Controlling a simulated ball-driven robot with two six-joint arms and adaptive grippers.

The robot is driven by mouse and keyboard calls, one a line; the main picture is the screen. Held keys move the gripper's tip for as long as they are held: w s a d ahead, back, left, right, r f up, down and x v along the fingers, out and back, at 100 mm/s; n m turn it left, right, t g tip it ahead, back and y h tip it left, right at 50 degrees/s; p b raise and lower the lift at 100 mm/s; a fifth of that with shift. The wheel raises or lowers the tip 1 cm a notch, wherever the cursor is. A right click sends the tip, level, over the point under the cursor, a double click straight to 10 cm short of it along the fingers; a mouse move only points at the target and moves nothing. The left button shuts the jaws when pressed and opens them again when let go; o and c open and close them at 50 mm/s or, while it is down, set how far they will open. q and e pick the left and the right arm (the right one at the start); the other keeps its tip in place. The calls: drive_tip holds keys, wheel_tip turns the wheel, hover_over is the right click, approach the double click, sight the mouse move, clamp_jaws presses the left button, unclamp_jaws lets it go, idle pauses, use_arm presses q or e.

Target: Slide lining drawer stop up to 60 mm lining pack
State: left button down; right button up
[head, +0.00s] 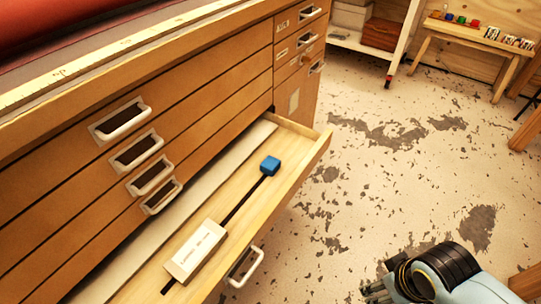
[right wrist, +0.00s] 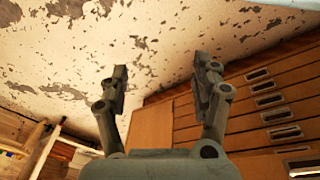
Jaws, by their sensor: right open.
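The lower drawer (head: 310,152) of the wooden cabinet is pulled open in the head view. A blue block (head: 270,165), which looks like the drawer stop, sits at the far end of a dark slot (head: 243,201) in the drawer. A pale labelled pack (head: 195,250) lies over the near part of the slot, well apart from the blue block. My right gripper (head: 372,291) is low in the head view, out over the floor right of the drawer. In the right wrist view the right gripper (right wrist: 160,68) is open with nothing between its fingers. My left gripper is not in view.
The wooden cabinet (head: 100,185) has several shut drawers with metal handles. The open drawer's handle (head: 244,267) sticks out at its front. A bench (head: 470,45) with small coloured items and a white shelf unit (head: 360,35) stand at the back. The worn floor (head: 400,170) between is clear.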

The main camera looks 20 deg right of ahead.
drive_tip(key=w+a+r, duration=0.1)
drive_tip(key=w+r, duration=0.3)
drive_tip(key=r, duration=0.7)
wheel_tip(320, 180, up, 4)
drive_tip(key=r+n+t+y+p, duration=0.1)
drive_tip(key=n+t+y, duration=0.1)
drive_tip(key=n+y, duration=0.35)
hover_over(271, 163)
drive_tip(key=s+d, duration=0.2)
drive_tip(key=s, duration=0.1)
drive_tip(key=n+h, duration=0.1)
drive_tip(key=h, duration=0.1)
drive_tip(key=shift+g, duration=0.3)
drive_tip(key=b+x, duration=0.2)
drive_tip(key=x, duration=0.3)
drive_tip(key=b+x, duration=0.2)
drive_tip(key=x, duration=0.3)
drive_tip(key=shift+d, duration=0.25)
clamp_jaws()
